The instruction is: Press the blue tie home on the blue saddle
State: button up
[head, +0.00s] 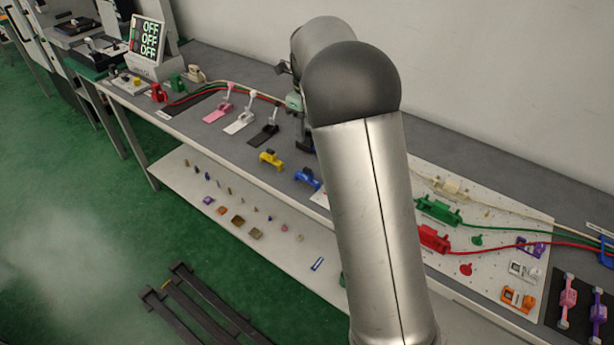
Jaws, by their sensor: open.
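A small blue fixture (307,178) stands near the front edge of the grey bench, just left of my arm. Its right side is close to my arm's outline, and I cannot make out a separate tie on it. Another blue piece (606,250) sits at the right edge, where the cables end; the frame cuts it off. I cannot tell for certain which is the saddle. My gripper (305,143) shows only as a dark sliver beside my arm, above and behind the first blue fixture. It is open; most of it is hidden, and contact cannot be judged.
A yellow fixture (271,159) stands left of the blue one. Black (264,133), white (240,122) and pink (218,110) lever clamps stand behind. A pale board (470,215) with red and green blocks and cables lies right. My arm hides the middle of the bench.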

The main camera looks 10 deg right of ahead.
jog(key=p, duration=0.1)
send_over(307, 172)
jog(key=f, duration=1.1)
jog(key=shift+s+d, duration=0.15)
jog(key=shift+s, duration=0.05)
jog(key=shift+w+f+p, duration=0.15)
jog(key=shift+f+p, duration=0.45)
jog(key=shift+f, duration=2.35)
grip_shut()
